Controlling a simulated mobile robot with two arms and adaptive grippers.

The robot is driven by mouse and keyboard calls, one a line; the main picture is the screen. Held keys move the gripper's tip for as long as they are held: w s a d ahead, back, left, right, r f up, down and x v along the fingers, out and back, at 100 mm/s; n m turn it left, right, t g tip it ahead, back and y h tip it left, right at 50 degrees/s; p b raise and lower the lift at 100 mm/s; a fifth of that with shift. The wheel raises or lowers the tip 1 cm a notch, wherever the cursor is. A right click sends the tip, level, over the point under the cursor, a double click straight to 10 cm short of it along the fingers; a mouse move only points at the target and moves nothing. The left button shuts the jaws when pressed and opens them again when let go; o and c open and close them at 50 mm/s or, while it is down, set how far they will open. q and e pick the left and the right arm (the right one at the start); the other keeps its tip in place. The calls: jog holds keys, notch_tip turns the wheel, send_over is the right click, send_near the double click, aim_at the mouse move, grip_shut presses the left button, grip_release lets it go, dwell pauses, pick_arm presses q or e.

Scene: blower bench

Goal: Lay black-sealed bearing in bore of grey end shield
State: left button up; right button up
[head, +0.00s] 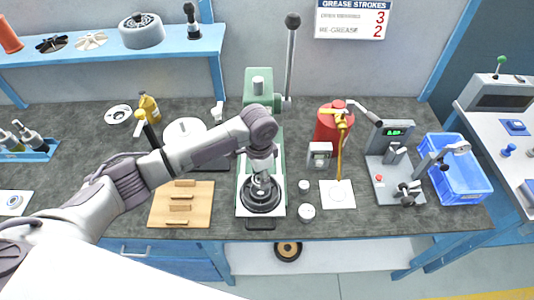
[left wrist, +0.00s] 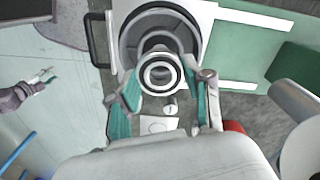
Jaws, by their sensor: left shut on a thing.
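My left gripper (head: 261,182) is over the green arbor press base in the head view, pointing down. In the left wrist view its teal fingers (left wrist: 165,100) are shut on the black-sealed bearing (left wrist: 161,88), a light ring with a dark band. The grey end shield (head: 247,203) lies on the press's pale plate and shows in the left wrist view (left wrist: 130,40) behind the bearing. The bearing overlaps the near part of the shield there; the gap between them cannot be judged. My right gripper (left wrist: 42,79) shows small at the left of the left wrist view, its jaws unclear.
The press (head: 259,90) with its tall lever stands directly behind. Small white jars (head: 306,212), a white mat (head: 337,187), a red grease can (head: 327,125) and a blue crate (head: 462,186) stand right.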

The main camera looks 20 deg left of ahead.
pick_arm(q)
jog(key=shift+w, duration=0.45)
jog(key=shift+s+r, duration=0.4)
jog(key=shift+s, duration=0.35)
jog(key=shift+w, duration=0.15)
jog(key=shift+w+f+p, duration=0.1)
jog(key=shift+f+p, duration=0.25)
jog(key=shift+f, duration=0.4)
jog(key=shift+f+b, duration=0.35)
notch_tip(320, 180, down, 2)
jog(key=shift+f+b, duration=0.1)
jog(key=shift+b, duration=0.35)
jog(key=shift+f, duration=0.45)
pick_arm(e)
jog(key=shift+s+f, duration=0.35)
jog(key=shift+s, duration=0.2)
jog(key=shift+s+f, duration=0.3)
jog(key=shift+s, duration=0.2)
